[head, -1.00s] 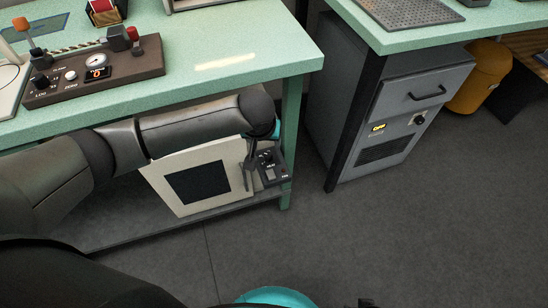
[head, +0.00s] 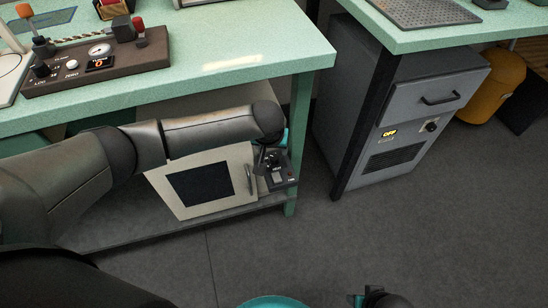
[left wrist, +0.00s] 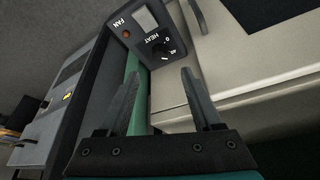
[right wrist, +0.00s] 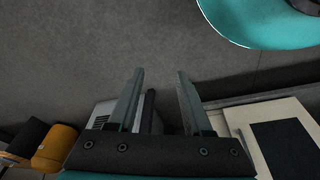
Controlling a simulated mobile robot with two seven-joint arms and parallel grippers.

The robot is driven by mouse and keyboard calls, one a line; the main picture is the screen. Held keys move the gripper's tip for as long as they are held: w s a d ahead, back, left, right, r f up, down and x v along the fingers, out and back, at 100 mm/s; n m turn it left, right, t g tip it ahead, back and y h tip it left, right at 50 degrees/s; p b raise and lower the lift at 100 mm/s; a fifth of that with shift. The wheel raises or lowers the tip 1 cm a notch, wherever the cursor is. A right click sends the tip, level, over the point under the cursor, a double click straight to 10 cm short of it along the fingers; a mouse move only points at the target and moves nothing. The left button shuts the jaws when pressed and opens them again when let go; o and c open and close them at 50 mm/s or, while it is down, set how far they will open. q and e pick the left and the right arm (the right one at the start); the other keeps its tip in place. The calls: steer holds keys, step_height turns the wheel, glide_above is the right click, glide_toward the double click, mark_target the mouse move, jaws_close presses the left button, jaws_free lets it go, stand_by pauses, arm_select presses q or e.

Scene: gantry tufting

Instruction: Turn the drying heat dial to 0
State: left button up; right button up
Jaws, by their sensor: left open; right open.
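The drying heat dial (left wrist: 160,52) is a small black knob under a HEAT label on a dark control panel (left wrist: 148,32). Marks reading 0 and 40 show beside it; its exact setting is hard to read. The panel is on the right side of a cream cabinet (head: 212,207) under the green bench. My left gripper (left wrist: 160,72) is open and empty, pointed at the panel, with the dial ahead between its fingertips and apart from them. In the head view the left gripper (head: 268,160) partly covers the panel. My right gripper (right wrist: 160,72) is open and empty over the floor.
The cabinet's door handle (head: 249,178) stands just left of the panel. A green bench leg (head: 291,150) is close behind it. A grey drawer unit (head: 400,130) with a lit OFF display stands to the right. The floor (head: 330,240) between is clear.

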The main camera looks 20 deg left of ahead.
mark_target(274, 157)
arm_select(q)
steer(key=b+x, duration=0.4)
steer(key=x, duration=0.3)
steer(key=shift+w+f+b, duration=0.25)
steer(key=shift+f+b, duration=0.3)
steer(key=shift+b, duration=0.05)
arm_select(e)
step_height(274, 157, up, 11)
steer(key=w+t, duration=0.2)
steer(key=w, duration=0.1)
steer(key=shift+a, duration=0.25)
arm_select(q)
jaws_close()
